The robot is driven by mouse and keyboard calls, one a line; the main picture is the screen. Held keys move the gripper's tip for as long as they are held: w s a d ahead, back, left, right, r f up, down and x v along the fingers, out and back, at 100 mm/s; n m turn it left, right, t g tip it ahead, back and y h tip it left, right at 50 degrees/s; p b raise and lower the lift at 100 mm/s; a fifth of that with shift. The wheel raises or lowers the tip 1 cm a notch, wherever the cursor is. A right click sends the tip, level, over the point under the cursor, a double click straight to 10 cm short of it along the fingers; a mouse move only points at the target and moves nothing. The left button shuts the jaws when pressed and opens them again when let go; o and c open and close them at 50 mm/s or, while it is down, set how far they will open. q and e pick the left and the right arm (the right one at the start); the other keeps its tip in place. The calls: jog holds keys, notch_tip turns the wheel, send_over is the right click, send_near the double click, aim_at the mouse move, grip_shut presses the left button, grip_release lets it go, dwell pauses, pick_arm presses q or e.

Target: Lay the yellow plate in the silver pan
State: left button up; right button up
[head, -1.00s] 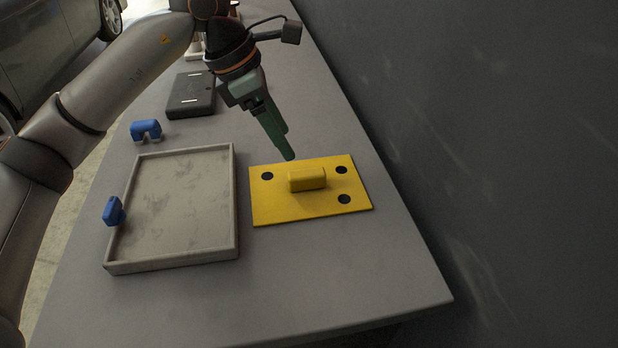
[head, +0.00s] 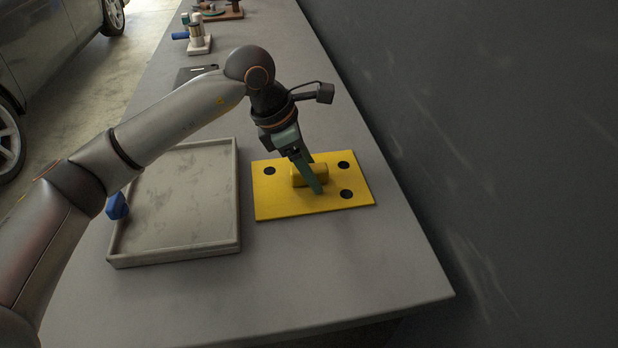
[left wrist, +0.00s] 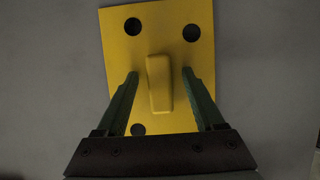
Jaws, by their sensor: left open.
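The yellow plate (head: 280,206) lies flat on the table, right of the pan, with a raised yellow grip block in its middle and three dark round spots. It also shows in the left wrist view (left wrist: 185,18). The silver pan (head: 190,205) is a shallow square tray with a low rim and is empty where I can see it; my arm hides its far left part. My left gripper (head: 316,178) is over the plate. Its green fingers (left wrist: 160,80) are open on either side of the grip block, with gaps on both sides. My right gripper is not in view.
A blue handle (head: 117,206) sticks out at the pan's left side. A dark flat box (head: 196,73) and a small fixture (head: 198,38) stand farther back. A dark wall runs along the table's right side. The table front is clear.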

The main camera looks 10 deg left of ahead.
pick_arm(q)
jog(key=shift+c, duration=0.2)
grip_shut()
jog(key=shift+r, duration=0.1)
dwell(0.4)
